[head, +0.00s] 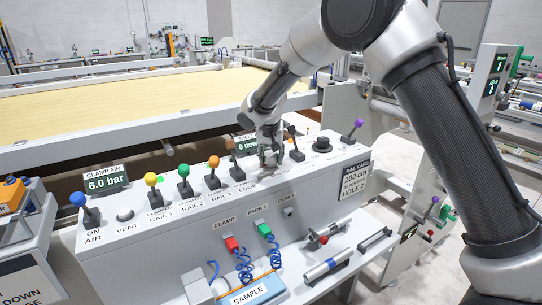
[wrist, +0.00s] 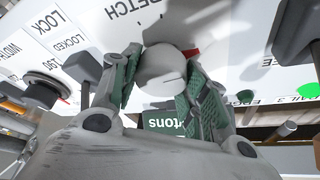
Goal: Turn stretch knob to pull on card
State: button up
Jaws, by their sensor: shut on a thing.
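My gripper (head: 268,155) reaches down onto the top of the white control console (head: 215,192). In the wrist view my gripper (wrist: 163,78) has its green-padded fingers on either side of the pale round stretch knob (wrist: 167,66), shut on it. The panel lettering "STRETCH" shows upside down beside it, with a red mark at the knob's edge. In the head view the fingers hide most of the knob. A display (head: 247,146) behind the gripper reads "0 new…", partly covered. The rail card (head: 356,177), on the console's right end, reads 200 cm and hole 2.
Levers with blue (head: 79,200), yellow (head: 150,179), green (head: 183,171) and orange (head: 214,162) knobs stand left of my gripper. A dark lever (head: 295,143) and a black dial (head: 322,145) stand close on its right. A purple-knobbed lever (head: 354,131) is farther right.

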jog(key=o, duration=1)
jog(key=v, duration=1.2)
jog(key=shift+s, duration=0.1)
